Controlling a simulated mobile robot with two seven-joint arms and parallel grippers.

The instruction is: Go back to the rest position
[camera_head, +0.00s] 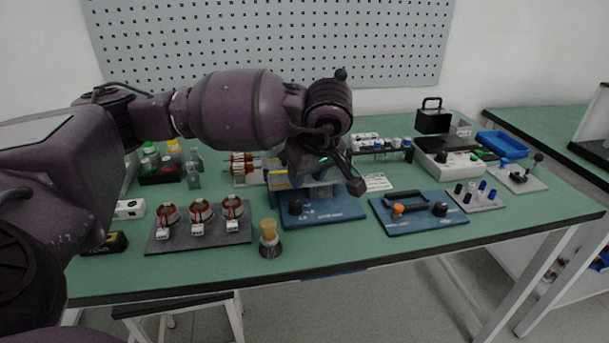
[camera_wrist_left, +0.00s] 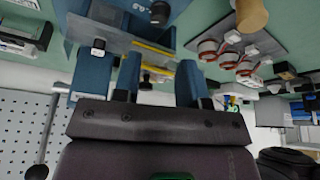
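My left gripper (camera_head: 355,185) hangs at the end of my purple left arm, above the blue test device (camera_head: 345,211) near the middle of the green table (camera_head: 330,262). In the left wrist view its two fingers (camera_wrist_left: 160,80) stand apart with a clear gap and nothing gripped between them. The blue device with its black knobs and yellow strip shows behind the fingers there. In the head view the gripper and wrist hide part of this device. My right gripper is not in view.
Three copper stators (camera_head: 200,210) sit on a dark plate (camera_head: 155,246) at the left. A brush (camera_head: 269,245) stands near the front edge. A second blue panel (camera_head: 425,223) with an orange knob lies to the right. A perforated board (camera_head: 270,40) stands behind the table.

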